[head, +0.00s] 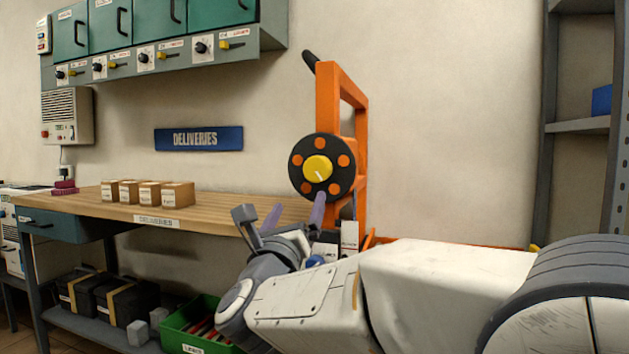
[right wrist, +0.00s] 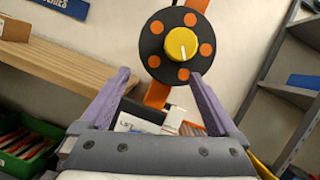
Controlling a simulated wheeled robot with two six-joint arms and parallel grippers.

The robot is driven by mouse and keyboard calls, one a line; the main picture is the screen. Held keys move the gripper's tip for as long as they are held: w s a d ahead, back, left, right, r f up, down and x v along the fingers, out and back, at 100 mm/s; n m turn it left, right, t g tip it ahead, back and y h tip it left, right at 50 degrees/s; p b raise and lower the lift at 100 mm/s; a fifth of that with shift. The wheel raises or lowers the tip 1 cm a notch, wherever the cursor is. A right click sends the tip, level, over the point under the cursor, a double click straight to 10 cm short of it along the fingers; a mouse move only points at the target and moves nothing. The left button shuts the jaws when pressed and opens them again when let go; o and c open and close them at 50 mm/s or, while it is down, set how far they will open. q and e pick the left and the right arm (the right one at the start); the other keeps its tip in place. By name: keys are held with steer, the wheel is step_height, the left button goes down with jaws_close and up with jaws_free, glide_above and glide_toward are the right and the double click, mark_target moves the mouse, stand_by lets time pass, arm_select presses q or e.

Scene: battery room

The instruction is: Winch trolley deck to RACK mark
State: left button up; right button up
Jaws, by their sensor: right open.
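The orange trolley frame (head: 328,95) stands upright against the wall side, right of the bench. It carries a black winch wheel (head: 297,170) with orange spots and a yellow hub (head: 317,168) bearing a white pointer line. The wheel also shows in the right wrist view (right wrist: 153,63), ahead of the fingertips. My right gripper (head: 298,206) is open and empty, just below the wheel, its purple fingers pointing up towards it; no grip on the wheel shows. A white label reading "LIFT" (right wrist: 128,123) shows between the fingers. The deck and a RACK mark cannot be made out. My left gripper is out of view.
A wooden bench (head: 225,207) with small cardboard boxes (head: 177,194) stands left. A green crate (head: 172,335) and black batteries (head: 130,302) sit beneath it. Grey shelving (head: 580,127) with a blue box stands right. The wall between trolley and shelving is clear.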

mark_target(315, 171)
steer(key=w+d+r+m+h, duration=0.1)
steer(key=w+r+m, duration=0.1)
steer(key=w+d+r+m+h, duration=0.1)
steer(key=w+r+m, duration=0.1)
steer(key=w+d+r+m+h, duration=0.1)
steer(key=w+r+m, duration=0.1)
steer(key=shift+w+d+r, duration=0.15)
steer(key=shift+w+r, duration=0.05)
steer(key=shift+w, duration=0.05)
stand_by(0.3)
steer(key=shift+c, duration=0.3)
steer(key=c, duration=1.3)
